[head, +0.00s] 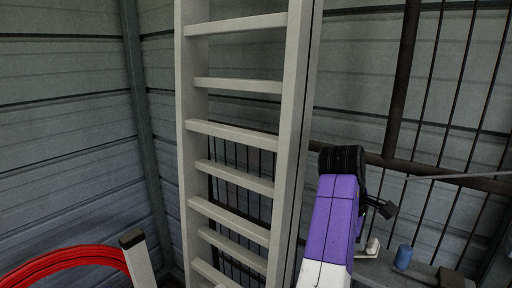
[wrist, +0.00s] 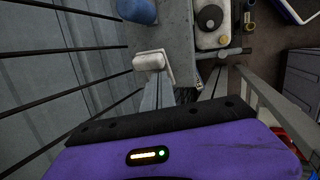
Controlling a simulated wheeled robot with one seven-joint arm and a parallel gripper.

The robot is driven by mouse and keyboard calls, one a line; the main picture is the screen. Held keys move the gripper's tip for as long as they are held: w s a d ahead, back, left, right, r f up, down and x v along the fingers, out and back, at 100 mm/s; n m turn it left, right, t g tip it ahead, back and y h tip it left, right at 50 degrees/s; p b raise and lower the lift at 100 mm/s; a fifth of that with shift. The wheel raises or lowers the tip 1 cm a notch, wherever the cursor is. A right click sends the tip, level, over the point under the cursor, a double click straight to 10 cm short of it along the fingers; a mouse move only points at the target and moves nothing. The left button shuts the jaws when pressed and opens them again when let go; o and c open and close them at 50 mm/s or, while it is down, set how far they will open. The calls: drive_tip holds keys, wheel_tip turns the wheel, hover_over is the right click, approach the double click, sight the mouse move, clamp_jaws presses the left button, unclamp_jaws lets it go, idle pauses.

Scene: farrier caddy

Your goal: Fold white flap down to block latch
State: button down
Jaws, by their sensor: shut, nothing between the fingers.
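A small white flap-like piece (head: 372,246) stands up from a grey shelf surface, low at the right in the head view. In the wrist view the white piece (wrist: 149,61) sits at upper centre, with a pale plate behind it. I cannot make out a latch for certain. My gripper (head: 388,209), dark at the end of the purple arm, is shut and empty. It is above the white piece and apart from it.
A blue object (head: 403,258) and a brown block (head: 451,277) are right of the white piece. A white-and-yellow container (wrist: 211,24) shows in the wrist view. Dark bars (head: 403,80) rise behind. A tall pale ladder (head: 297,100) stands left of my arm; red coils (head: 65,262) lie further left.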

drive_tip(key=shift+s+d+f, duration=0.35)
drive_tip(key=shift+d+f, duration=0.05)
drive_tip(key=shift+d, duration=0.1)
idle(0.4)
drive_tip(key=shift+s+d+f, duration=0.2)
drive_tip(key=shift+d+f, duration=0.15)
drive_tip(key=shift+d, duration=0.05)
drive_tip(key=shift+w+a+r, duration=0.5)
drive_tip(key=shift+a+r, duration=0.3)
drive_tip(key=shift+r, duration=0.05)
drive_tip(key=shift+r, duration=0.1)
wheel_tip(320, 180, up, 6)
drive_tip(key=shift+a+f, duration=0.1)
drive_tip(key=shift+f, duration=0.05)
idle(0.5)
